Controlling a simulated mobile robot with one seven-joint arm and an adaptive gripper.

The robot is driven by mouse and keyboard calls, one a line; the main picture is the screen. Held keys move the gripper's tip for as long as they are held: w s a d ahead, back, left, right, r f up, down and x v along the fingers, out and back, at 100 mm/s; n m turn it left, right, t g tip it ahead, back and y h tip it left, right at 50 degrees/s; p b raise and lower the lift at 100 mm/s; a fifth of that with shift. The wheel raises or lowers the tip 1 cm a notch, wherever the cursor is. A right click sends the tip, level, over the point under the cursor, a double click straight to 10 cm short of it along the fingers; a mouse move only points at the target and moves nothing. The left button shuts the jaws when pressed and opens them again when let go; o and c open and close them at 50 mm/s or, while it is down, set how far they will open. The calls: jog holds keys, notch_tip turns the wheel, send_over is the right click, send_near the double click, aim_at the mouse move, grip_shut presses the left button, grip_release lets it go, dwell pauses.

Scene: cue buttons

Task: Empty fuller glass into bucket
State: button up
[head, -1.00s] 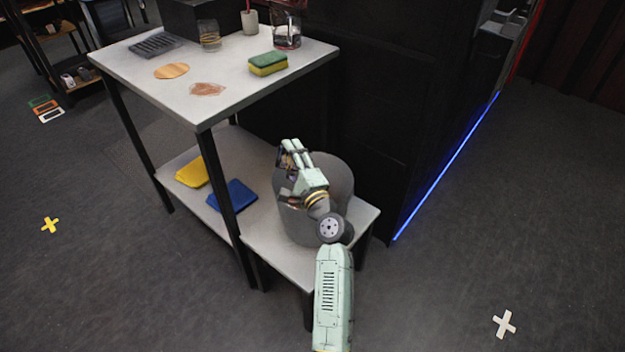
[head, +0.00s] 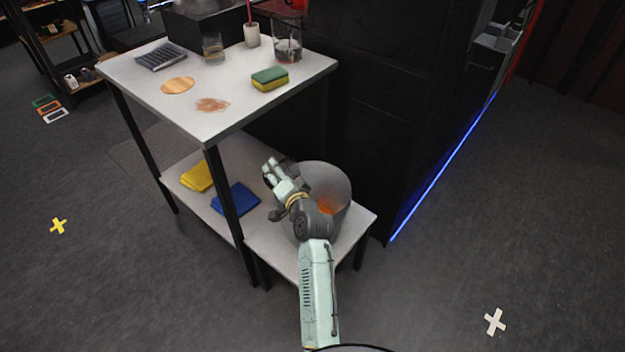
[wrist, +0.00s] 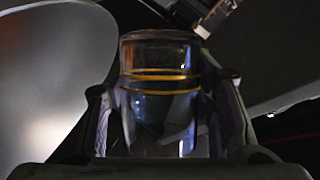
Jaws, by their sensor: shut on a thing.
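A grey bucket (head: 338,183) stands on the low shelf, with an orange patch visible inside it. My gripper (head: 271,174) is at the bucket's left rim. In the wrist view it is shut on a clear glass (wrist: 160,85) with two yellow bands, a finger on each side. The glass looks clear; I cannot tell whether any liquid remains in it. In the head view the held glass is mostly hidden by my gripper. Another glass (head: 213,49) with a little liquid stands on the table top.
Yellow (head: 197,176) and blue (head: 236,198) cloths lie below.

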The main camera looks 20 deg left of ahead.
aim_at(264, 178)
jog(key=shift+f+n+h, duration=0.15)
jog(key=shift+n+h, duration=0.15)
jog(key=shift+n, duration=0.4)
jog(key=r+n+h+p, duration=0.1)
jog(key=p, duration=0.2)
jog(key=shift+a, duration=0.1)
jog(key=shift+s+a+r+n+p, duration=0.3)
jog(key=shift+a+n+p, duration=0.3)
jog(key=shift+p, duration=0.45)
jog(key=shift+s+a+f+n+h+b, duration=0.1)
jog(key=shift+a+f+n+h+b, duration=0.05)
jog(key=shift+f+n+h+b, duration=0.35)
jog(key=shift+a+f, duration=0.25)
jog(key=shift+s+a+r+n+t+h, duration=0.2)
jog(key=shift+a+r+n+t+h, duration=0.15)
jog(key=shift+n+h, duration=0.3)
jog(key=shift+s+a+f+n+t+h, duration=0.15)
jog(key=shift+a+f+n+t+h, duration=0.25)
jog(key=shift+n, duration=0.35)
jog(key=shift+s, duration=0.1)
